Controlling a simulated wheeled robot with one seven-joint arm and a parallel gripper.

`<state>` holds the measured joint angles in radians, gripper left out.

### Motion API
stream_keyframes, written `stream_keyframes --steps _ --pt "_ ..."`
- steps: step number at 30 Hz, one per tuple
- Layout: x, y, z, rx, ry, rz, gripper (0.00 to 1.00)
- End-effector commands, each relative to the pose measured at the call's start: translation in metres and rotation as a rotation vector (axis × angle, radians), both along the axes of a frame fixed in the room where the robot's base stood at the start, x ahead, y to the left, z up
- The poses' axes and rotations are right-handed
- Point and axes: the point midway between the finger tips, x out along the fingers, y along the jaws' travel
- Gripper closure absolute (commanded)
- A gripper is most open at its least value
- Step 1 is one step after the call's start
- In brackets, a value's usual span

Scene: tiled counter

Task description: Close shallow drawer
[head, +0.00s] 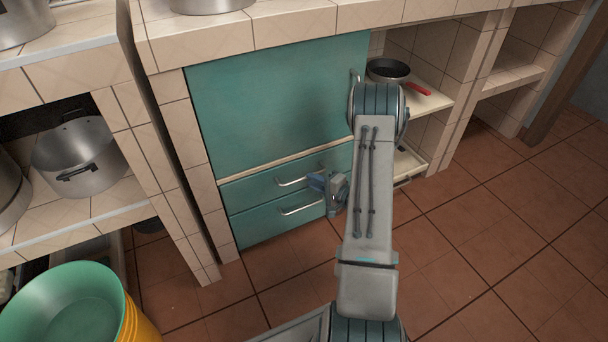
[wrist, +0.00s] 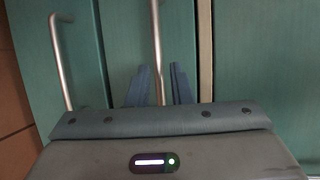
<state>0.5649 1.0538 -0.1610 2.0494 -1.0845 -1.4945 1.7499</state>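The teal cabinet has two drawers, one above the other. The shallow upper drawer (head: 255,188) has a curved metal handle (head: 296,180). Its front looks close to flush with the cabinet; any small gap is hard to tell. The lower drawer (head: 262,222) has a similar handle (head: 303,209) and looks shut. My gripper (head: 336,190) is in front of the drawers near their right end. In the wrist view my gripper's fingers (wrist: 160,86) are apart, and one bar handle (wrist: 156,45) runs between them. Contact cannot be told. Another handle (wrist: 62,60) is to the left.
A large teal panel (head: 275,100) is above the drawers. On the right, a shelf (head: 430,101) holds a black pan (head: 388,70) with a red handle. A steel pot (head: 82,158) sits on the left shelf, above stacked green and yellow tubs (head: 70,305). Tiled floor at right is clear.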

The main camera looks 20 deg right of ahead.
Motion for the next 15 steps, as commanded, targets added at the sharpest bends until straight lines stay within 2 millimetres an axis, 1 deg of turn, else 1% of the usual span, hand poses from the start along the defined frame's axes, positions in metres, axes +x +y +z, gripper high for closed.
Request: stream_keyframes --steps 1,6,10,15 --pt "-0.013 -0.007 0.007 0.003 0.004 -0.007 0.8" --pt "-0.047 -0.022 0.012 0.001 0.004 -0.006 0.8" --pt "-0.065 -0.03 0.015 0.001 0.003 -0.003 0.8" --pt "-0.078 -0.034 0.016 0.0 0.002 0.001 0.8"
